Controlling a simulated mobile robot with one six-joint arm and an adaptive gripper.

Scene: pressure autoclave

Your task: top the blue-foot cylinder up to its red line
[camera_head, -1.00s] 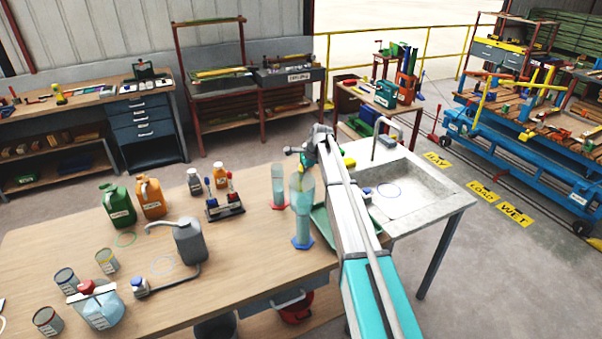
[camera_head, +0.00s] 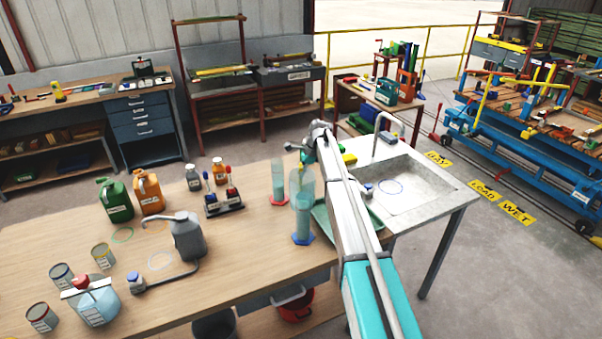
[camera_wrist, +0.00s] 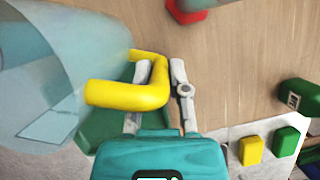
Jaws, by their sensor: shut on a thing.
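The blue-foot cylinder (camera_head: 302,224) stands upright on the wooden bench, its blue foot near the front edge. Its red line and exact liquid level are too small to make out. A red-foot cylinder (camera_head: 278,184) stands just behind it to the left. My gripper (camera_wrist: 158,85) is shut on a yellow handle (camera_wrist: 128,95). A large clear vessel (camera_wrist: 45,75) fills the left of the wrist view beside this handle; it appears to be a jug the handle belongs to. In the head view my arm hides most of the grip, near the cylinder's top.
The sink (camera_head: 410,190) lies right of my arm, with a green tray (camera_head: 376,223) beside it. Left on the bench stand a grey can with a spout (camera_head: 188,236), green (camera_head: 115,200) and orange (camera_head: 148,193) jugs, a bottle rack (camera_head: 225,204) and several tins.

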